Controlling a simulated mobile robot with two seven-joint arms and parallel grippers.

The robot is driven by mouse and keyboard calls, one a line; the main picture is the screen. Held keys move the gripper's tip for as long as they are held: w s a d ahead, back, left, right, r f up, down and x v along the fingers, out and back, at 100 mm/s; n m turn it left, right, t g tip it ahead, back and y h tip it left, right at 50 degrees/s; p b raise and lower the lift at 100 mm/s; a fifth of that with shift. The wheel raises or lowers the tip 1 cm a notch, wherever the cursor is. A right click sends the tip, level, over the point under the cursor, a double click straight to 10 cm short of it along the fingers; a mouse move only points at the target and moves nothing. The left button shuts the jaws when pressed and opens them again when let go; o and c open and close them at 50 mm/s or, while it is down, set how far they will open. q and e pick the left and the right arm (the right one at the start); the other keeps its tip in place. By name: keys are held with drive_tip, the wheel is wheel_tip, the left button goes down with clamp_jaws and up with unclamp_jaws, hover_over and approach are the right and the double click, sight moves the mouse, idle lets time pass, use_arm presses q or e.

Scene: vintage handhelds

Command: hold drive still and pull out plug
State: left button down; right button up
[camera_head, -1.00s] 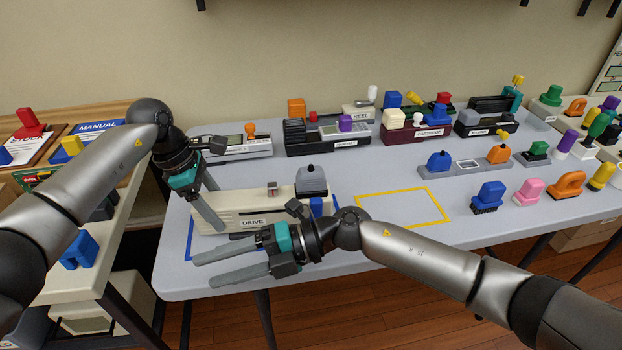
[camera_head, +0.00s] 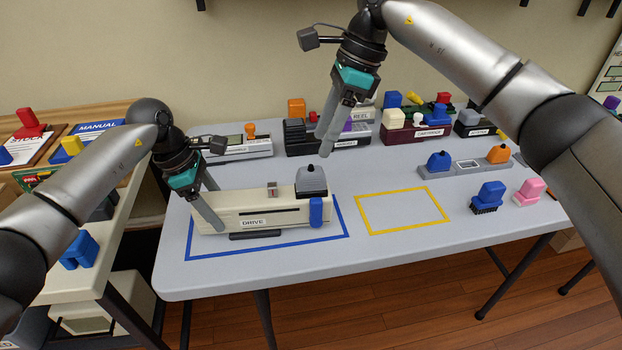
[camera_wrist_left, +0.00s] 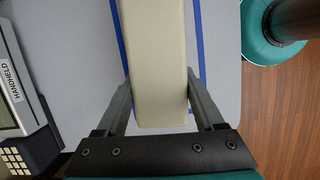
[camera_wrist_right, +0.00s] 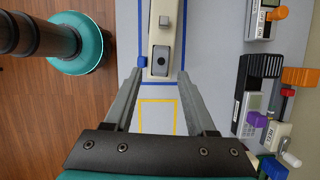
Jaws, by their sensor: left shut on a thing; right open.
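The cream drive (camera_head: 265,214), labelled DRIVE, sits inside a blue outline on the grey table. A grey plug (camera_head: 312,180) with a dark knob stands on top of its right end; it also shows in the right wrist view (camera_wrist_right: 161,60). A blue block (camera_head: 316,212) is on the drive's front right. My left gripper (camera_head: 212,208) is shut on the drive's left end, one finger on each side, also seen in the left wrist view (camera_wrist_left: 160,95). My right gripper (camera_head: 328,138) is open and empty, raised above and behind the plug, pointing down.
A yellow outline (camera_head: 402,210) on the table right of the drive is empty. Behind stand a handheld (camera_head: 240,147) and other devices with coloured knobs. A blue brush-like piece (camera_head: 488,197) and a pink piece (camera_head: 530,191) lie at the right.

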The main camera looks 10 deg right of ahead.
sight(316, 170)
drive_tip(key=shift+d+x, duration=0.15)
drive_tip(key=shift+x, duration=1.25)
drive_tip(key=shift+d+x, duration=0.2)
drive_tip(key=shift+x, duration=1.2)
drive_tip(key=shift+d+x, duration=0.15)
drive_tip(key=shift+x, duration=1.25)
drive_tip(key=shift+f, duration=0.15)
clamp_jaws()
